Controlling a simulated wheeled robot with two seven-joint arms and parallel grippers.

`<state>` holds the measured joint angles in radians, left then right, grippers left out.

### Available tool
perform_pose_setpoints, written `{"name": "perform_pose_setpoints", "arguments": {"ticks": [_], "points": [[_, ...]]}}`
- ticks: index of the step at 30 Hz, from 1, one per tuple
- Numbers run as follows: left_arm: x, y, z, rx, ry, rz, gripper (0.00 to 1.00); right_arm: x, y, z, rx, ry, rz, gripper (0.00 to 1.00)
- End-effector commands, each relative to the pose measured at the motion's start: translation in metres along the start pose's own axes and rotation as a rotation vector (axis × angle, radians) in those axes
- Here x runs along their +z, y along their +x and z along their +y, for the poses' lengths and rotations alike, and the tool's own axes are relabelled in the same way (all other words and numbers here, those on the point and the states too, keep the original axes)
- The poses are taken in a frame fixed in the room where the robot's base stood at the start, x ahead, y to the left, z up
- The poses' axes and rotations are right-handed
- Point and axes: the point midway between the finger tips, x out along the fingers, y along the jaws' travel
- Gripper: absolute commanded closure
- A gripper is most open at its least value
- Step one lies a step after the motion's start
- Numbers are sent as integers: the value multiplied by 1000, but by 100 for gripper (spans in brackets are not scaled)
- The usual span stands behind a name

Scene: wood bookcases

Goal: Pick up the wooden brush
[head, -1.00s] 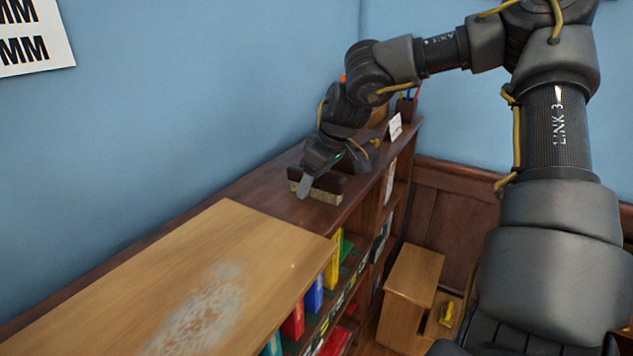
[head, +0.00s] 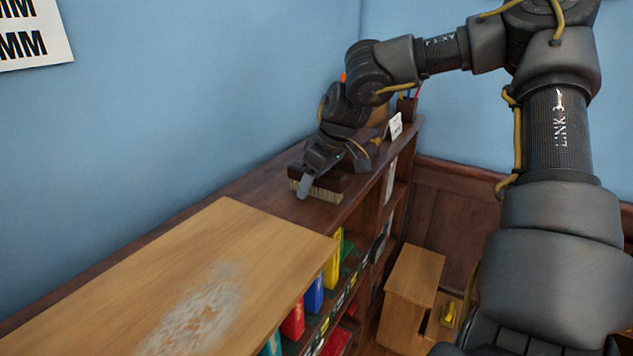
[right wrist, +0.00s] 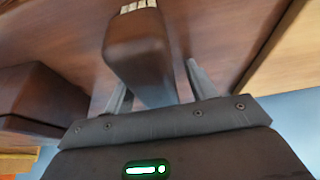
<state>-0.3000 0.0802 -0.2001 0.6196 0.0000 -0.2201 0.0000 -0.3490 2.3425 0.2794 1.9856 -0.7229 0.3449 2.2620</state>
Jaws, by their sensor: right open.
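The wooden brush (head: 331,183), a dark brown block with pale bristles, rests on top of the dark bookcase (head: 262,190). My right gripper (head: 304,187) is at the brush, partly covering it in the head view. In the right wrist view, the brown brush body (right wrist: 138,48) lies between the two spread fingers of my right gripper (right wrist: 157,88), and pale bristles show at its far end. The gripper is open; whether a finger touches the brush I cannot tell. My left gripper is not in view.
A lighter wooden top (head: 170,280) with a pale worn patch lies nearer. Coloured books (head: 314,294) stand on the shelf below. A small white card (head: 395,126) stands behind my gripper. A brown block (right wrist: 38,98) is left in the wrist view. The blue wall is close behind.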

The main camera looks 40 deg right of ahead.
Motion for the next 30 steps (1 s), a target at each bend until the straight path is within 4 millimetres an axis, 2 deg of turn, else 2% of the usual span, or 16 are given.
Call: {"name": "perform_pose_setpoints", "arguments": {"ticks": [1,12,23,26,30], "points": [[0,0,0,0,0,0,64,0,0,0,0,0,0,48],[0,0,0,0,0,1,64,0,0,0,0,0,0,94],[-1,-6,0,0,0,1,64,-2,-4,0,0,0,0,94],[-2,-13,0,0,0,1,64,-4,-9,0,0,-1,0,94],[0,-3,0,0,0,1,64,-13,-27,0,3,-2,5,94]]}}
